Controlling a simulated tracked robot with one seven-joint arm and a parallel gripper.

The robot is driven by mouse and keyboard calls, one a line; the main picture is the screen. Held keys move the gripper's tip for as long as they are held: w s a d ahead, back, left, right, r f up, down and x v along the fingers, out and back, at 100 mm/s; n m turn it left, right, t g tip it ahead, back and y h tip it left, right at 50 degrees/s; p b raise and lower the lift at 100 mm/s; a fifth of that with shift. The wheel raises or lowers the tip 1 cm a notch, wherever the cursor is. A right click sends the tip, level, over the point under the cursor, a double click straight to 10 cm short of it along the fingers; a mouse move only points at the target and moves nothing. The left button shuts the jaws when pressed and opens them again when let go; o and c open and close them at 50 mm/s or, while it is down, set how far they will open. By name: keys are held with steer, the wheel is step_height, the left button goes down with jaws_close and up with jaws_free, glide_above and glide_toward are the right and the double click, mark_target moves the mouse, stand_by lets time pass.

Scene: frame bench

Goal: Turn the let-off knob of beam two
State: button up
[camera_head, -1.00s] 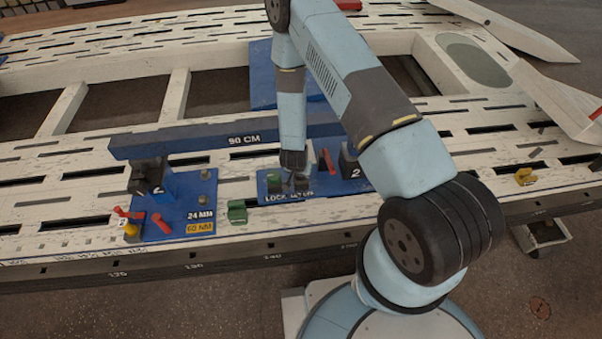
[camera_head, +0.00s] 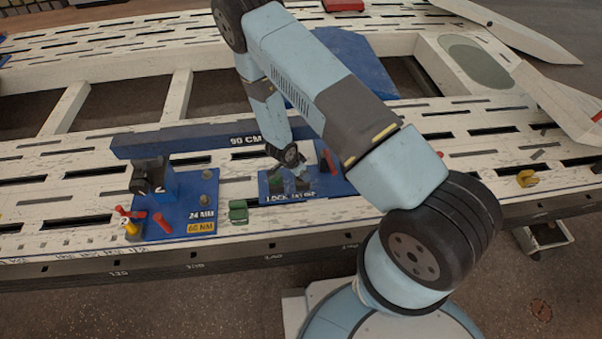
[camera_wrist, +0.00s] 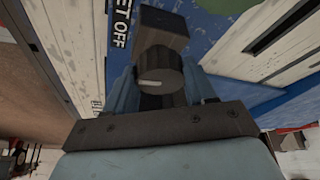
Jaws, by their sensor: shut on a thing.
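The let-off knob (camera_wrist: 160,78) is a dark round piece with a short white mark on its face, in the middle of the wrist view. A dark block joins it above. The words LET OFF stand beside it on a blue plate (camera_wrist: 222,6). My gripper (camera_wrist: 162,92) is shut on the knob, a pale blue finger on each side. In the head view my gripper (camera_head: 301,176) is over the blue plate (camera_head: 272,198) marked LOCK and, partly hidden, LET OFF. The blue beam (camera_head: 195,143) marked 90 CM runs behind it; my arm covers its right end.
A red lever (camera_head: 329,160) stands just right of my gripper. A green block (camera_head: 238,211) is left of the plate. A blue base (camera_head: 180,212) marked 24 MM and 60 NM carries red handles further left.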

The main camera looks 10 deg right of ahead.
steer(key=shift+w+a+m, duration=0.1)
steer(key=shift+m, duration=0.3)
stand_by(0.4)
steer(key=o, duration=1)
steer(key=shift+o, duration=0.2)
steer(key=shift+n, duration=0.7)
